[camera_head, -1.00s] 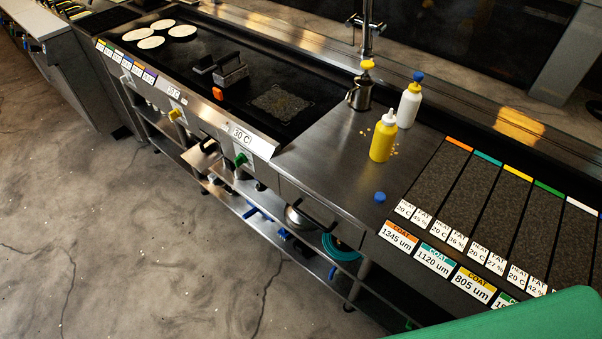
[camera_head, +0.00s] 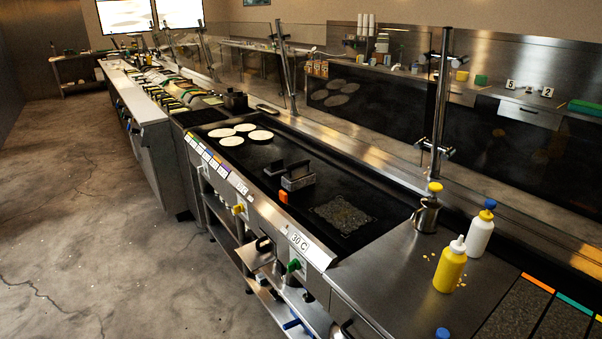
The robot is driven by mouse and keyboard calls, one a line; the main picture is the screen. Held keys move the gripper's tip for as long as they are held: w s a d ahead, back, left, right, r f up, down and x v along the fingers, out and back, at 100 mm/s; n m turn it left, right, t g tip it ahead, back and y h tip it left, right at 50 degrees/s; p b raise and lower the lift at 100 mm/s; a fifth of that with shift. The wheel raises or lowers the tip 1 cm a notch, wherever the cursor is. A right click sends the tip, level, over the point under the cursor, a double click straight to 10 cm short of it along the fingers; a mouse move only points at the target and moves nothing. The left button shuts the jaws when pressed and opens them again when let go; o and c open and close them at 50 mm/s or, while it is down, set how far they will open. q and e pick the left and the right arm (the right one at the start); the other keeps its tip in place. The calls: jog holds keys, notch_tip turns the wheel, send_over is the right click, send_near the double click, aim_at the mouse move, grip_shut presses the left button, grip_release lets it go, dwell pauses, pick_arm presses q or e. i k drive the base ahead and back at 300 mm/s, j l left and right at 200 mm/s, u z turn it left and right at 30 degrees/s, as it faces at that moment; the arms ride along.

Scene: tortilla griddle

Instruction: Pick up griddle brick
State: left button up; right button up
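The griddle brick, seemingly the grey block with a dark handle (camera_head: 298,177), rests on the black griddle (camera_head: 350,180) near its middle. A small dark upright piece (camera_head: 274,168) stands just left of it, and a small orange piece (camera_head: 283,197) sits at the griddle's front edge. A rough grey residue patch (camera_head: 342,216) lies to the right of the block. Several pale tortillas (camera_head: 260,135) lie at the griddle's far left end. Neither of my grippers shows in the view.
A yellow bottle (camera_head: 450,264), a white bottle with a blue cap (camera_head: 480,230) and a metal cup (camera_head: 426,216) stand on the steel counter at right. A tall metal post (camera_head: 438,110) rises behind the griddle. The floor (camera_head: 110,230) in front is clear.

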aim_at(296, 179)
jog(key=i+j+z, duration=0.15)
jog(key=z, duration=0.25)
jog(key=i+j+z, duration=0.1)
jog(key=j+z, duration=0.25)
jog(key=i+j+z, duration=0.1)
jog(key=z, duration=0.3)
jog(key=j, duration=0.1)
